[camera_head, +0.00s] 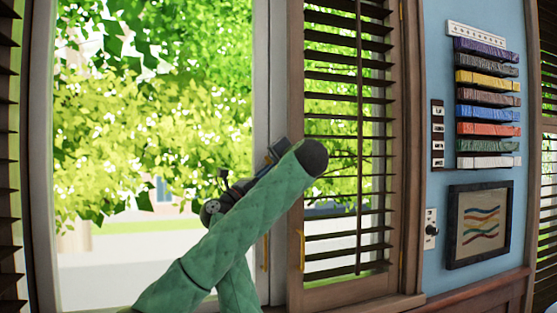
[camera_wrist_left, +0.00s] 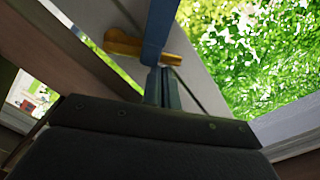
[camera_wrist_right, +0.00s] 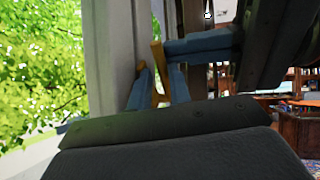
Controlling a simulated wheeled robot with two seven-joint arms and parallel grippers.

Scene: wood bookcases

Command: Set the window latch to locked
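The brass window latch handle (camera_wrist_right: 158,70) is on the pale window frame. In the right wrist view it stands between the spread blue fingers of my right gripper (camera_wrist_right: 160,85); I cannot tell whether they touch it. A blue finger of my left gripper reaches in from the right to the handle's upper part. In the left wrist view the brass handle (camera_wrist_left: 150,48) lies just past the tips of my left gripper (camera_wrist_left: 165,72), whose fingers are together. A blue finger crosses in front of it.
A wooden louvred shutter (camera_head: 350,140) stands right of the window, with a small brass handle (camera_head: 302,250) on its edge. A framed picture (camera_head: 480,224) and a rack of coloured bands (camera_head: 488,100) are on the blue wall. My arms cross close together.

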